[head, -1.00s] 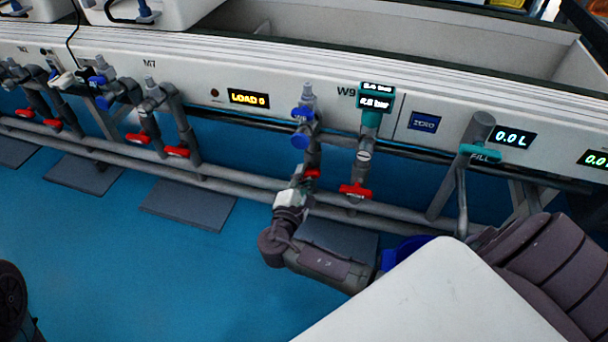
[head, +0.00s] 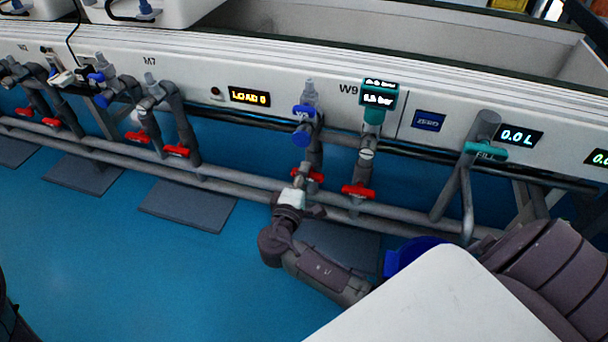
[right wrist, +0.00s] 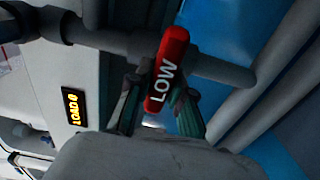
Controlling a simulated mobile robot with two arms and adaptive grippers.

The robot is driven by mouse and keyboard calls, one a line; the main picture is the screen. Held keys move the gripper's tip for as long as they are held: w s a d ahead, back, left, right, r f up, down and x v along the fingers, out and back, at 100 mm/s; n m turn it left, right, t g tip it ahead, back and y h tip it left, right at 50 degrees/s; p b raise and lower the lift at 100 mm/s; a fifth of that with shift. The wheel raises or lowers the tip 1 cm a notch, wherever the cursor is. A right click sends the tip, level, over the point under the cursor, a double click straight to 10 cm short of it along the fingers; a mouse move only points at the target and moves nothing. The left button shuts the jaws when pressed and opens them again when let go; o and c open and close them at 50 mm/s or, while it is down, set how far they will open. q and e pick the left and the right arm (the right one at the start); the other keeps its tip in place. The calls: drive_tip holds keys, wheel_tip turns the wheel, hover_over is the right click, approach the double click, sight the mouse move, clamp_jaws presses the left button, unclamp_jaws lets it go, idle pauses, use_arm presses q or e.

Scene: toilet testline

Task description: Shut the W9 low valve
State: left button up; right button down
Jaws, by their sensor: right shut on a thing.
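The W9 low valve's red handle (head: 315,177) is on the left pipe below the blue fittings at W9. In the right wrist view this red handle (right wrist: 166,70) is lettered LOW and lies crosswise over its grey pipe. My right gripper (head: 301,172) reaches it from below in the head view. Its dark green fingers (right wrist: 158,98) are shut on the handle's near part. A second red handle (head: 358,191) is on the pipe to the right, under the teal gauge (head: 378,97), and is apart from my gripper. The left gripper does not show.
A grey horizontal pipe (head: 240,185) runs behind and below the valves. The W9 panel has a LOAD 0 display (head: 249,97) and a teal FILL handle (head: 485,151). More red valves (head: 176,151) stand at M7 to the left. The blue floor (head: 130,260) at the front left is clear.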

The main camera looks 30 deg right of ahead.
drive_tip(key=shift+a, duration=0.1)
idle(0.3)
drive_tip(key=c, duration=1)
unclamp_jaws()
drive_tip(key=shift+c, duration=0.2)
drive_tip(key=v, duration=1.2)
